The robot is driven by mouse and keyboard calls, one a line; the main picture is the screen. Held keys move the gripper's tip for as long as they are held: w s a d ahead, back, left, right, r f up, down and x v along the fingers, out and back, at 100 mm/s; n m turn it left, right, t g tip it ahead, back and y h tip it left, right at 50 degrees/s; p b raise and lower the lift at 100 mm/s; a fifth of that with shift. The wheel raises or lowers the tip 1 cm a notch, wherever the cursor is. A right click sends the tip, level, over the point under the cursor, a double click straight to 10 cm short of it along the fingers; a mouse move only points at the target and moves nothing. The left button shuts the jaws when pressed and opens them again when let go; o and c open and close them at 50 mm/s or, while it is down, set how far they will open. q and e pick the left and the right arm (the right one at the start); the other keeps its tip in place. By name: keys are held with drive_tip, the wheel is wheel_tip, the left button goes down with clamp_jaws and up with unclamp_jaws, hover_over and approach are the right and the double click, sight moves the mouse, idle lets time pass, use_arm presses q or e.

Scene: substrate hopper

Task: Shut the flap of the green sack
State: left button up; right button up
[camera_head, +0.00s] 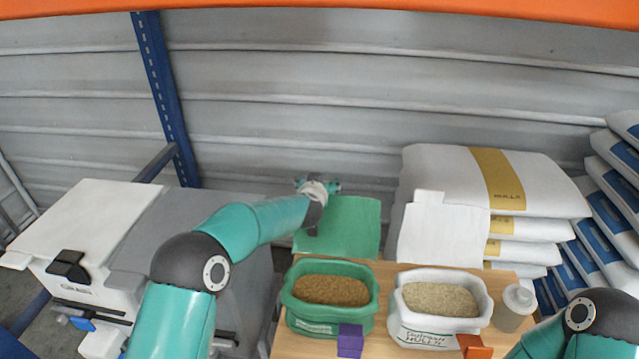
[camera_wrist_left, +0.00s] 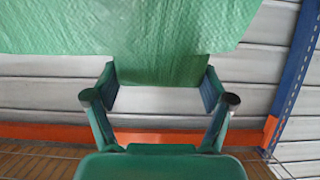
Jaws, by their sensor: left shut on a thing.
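The green sack (camera_head: 332,319) stands open on the wooden table, with brown granular contents (camera_head: 330,290) showing. Its green flap (camera_head: 345,231) stands up behind the mouth. My left gripper (camera_head: 318,188) is at the top edge of this flap, its arm reaching in from the left. In the left wrist view, the gripper (camera_wrist_left: 158,85) has the green flap (camera_wrist_left: 125,25) between its fingers and is shut on it. My right arm shows at the lower right, but its gripper is out of view.
A white sack (camera_head: 437,331) with pale contents stands open to the right, its white flap (camera_head: 440,236) up. A purple block (camera_head: 350,340) and an orange block (camera_head: 474,346) are at the sack fronts.

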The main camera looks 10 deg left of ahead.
use_arm(q)
drive_tip(key=shift+v, duration=0.85)
drive_tip(key=s+b, duration=0.2)
drive_tip(key=s, duration=0.9)
drive_tip(key=shift+b, duration=0.35)
drive_tip(key=shift+s+d+f, duration=0.1)
drive_tip(key=o, duration=1.4)
drive_tip(key=shift+o, duration=0.8)
drive_tip(key=shift+r, duration=0.25)
